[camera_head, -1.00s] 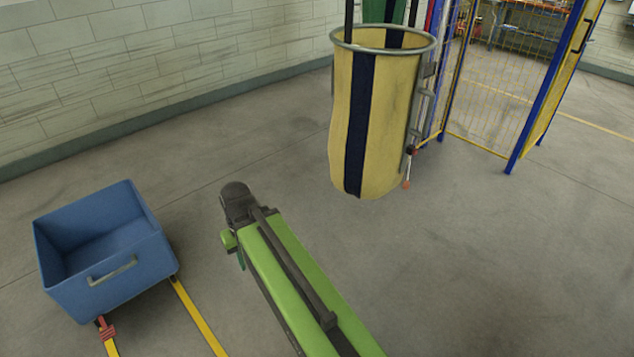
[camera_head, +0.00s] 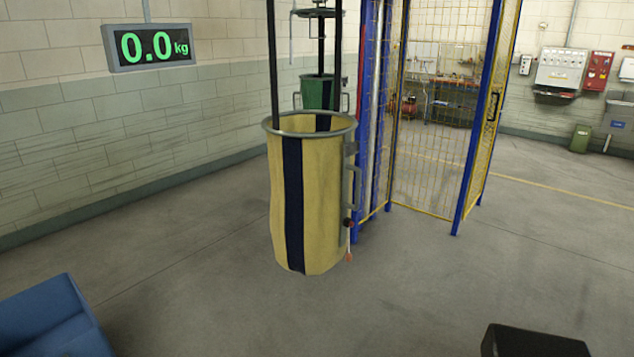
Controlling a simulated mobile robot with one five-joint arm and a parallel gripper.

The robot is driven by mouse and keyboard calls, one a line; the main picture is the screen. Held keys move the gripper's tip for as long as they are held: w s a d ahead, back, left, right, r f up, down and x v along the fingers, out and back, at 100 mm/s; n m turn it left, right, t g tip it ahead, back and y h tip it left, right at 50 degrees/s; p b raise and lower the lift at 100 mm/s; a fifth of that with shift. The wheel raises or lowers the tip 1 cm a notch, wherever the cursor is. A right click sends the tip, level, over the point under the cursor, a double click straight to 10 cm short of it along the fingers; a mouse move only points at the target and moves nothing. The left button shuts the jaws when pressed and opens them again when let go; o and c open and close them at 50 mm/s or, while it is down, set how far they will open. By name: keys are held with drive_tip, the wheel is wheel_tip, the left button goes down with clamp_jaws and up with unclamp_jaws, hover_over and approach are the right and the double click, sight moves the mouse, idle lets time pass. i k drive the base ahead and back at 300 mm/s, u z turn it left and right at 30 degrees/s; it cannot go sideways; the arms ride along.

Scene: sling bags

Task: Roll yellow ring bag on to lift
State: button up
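The yellow ring bag (camera_head: 325,210) stands upright left of centre, with a dark blue stripe down its front. A grey metal ring (camera_head: 270,126) surrounds its open top, and a handle (camera_head: 356,190) is on its right side. Dark vertical bars rise behind the ring; I cannot tell whether they are attached to it. The bag's underside seems just above the floor, but I cannot tell for sure. No lift can be clearly made out. My gripper is not recognisable in this view.
A green bag (camera_head: 315,92) hangs behind. A blue bin (camera_head: 45,320) is cut off lower left. A dark block (camera_head: 530,342), perhaps mine, shows lower right. A yellow mesh fence with blue posts (camera_head: 468,125) stands right. A display (camera_head: 150,47) reads 0.0 kg. Floor in front is clear.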

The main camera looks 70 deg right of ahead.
sight(312, 153)
drive_tip(key=u, duration=0.35)
drive_tip(key=k, duration=1.25)
drive_tip(key=z, duration=1.4)
drive_tip(key=i, duration=0.75)
